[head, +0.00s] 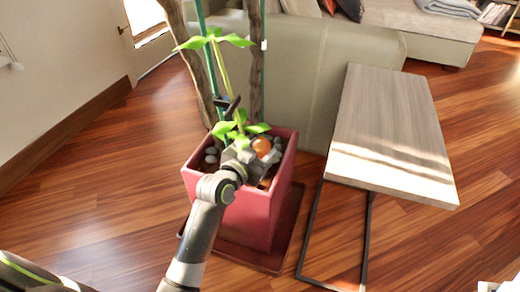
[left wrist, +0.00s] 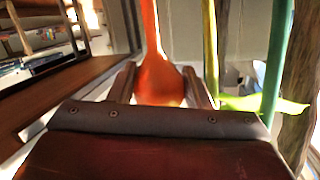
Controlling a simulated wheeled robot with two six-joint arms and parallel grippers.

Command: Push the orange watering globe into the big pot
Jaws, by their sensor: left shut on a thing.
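The orange watering globe (head: 262,147) shows as a small orange patch above the pot's stones, partly hidden by my gripper. In the left wrist view the globe (left wrist: 158,82) has a rounded bulb and a narrow neck running toward the top of the picture. My left gripper (head: 259,157) is over the pot's opening and shut on the bulb, with one finger on each side. The big pot (head: 245,215) is dark red and square, with a plant and grey stones inside. The globe's lower end is hidden. My right gripper is not in view.
Green plant stems (head: 224,70) with leaves, a green stake and brown wooden poles (head: 200,75) rise from the pot close to my gripper. A wood-topped side table (head: 390,130) stands right of the pot, and a beige sofa (head: 310,80) behind. Wooden floor is clear at left.

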